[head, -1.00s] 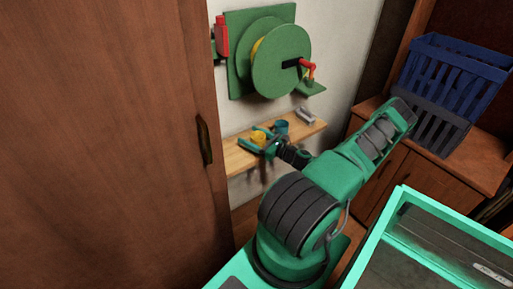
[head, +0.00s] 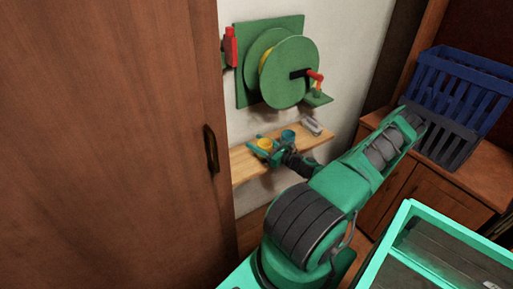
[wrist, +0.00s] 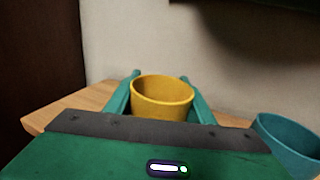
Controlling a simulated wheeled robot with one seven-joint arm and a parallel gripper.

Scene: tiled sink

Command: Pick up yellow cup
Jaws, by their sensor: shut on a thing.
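The yellow cup (wrist: 162,95) stands upright between the two green fingers of my gripper (wrist: 162,82) in the wrist view. A finger lies along each side of it, and my gripper is shut on it. The cup's lower part is hidden behind the gripper body. In the head view the yellow cup (head: 265,144) shows small at the wooden shelf, with my gripper (head: 262,150) around it. I cannot tell whether the cup still touches the shelf.
A teal cup (wrist: 288,142) stands close on the right; it also shows in the head view (head: 288,136). A grey object (head: 311,126) lies at the wooden shelf's (head: 248,170) right end. A green reel (head: 290,72) hangs above. A brown door (head: 110,140) is at left, blue crates (head: 460,85) at right.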

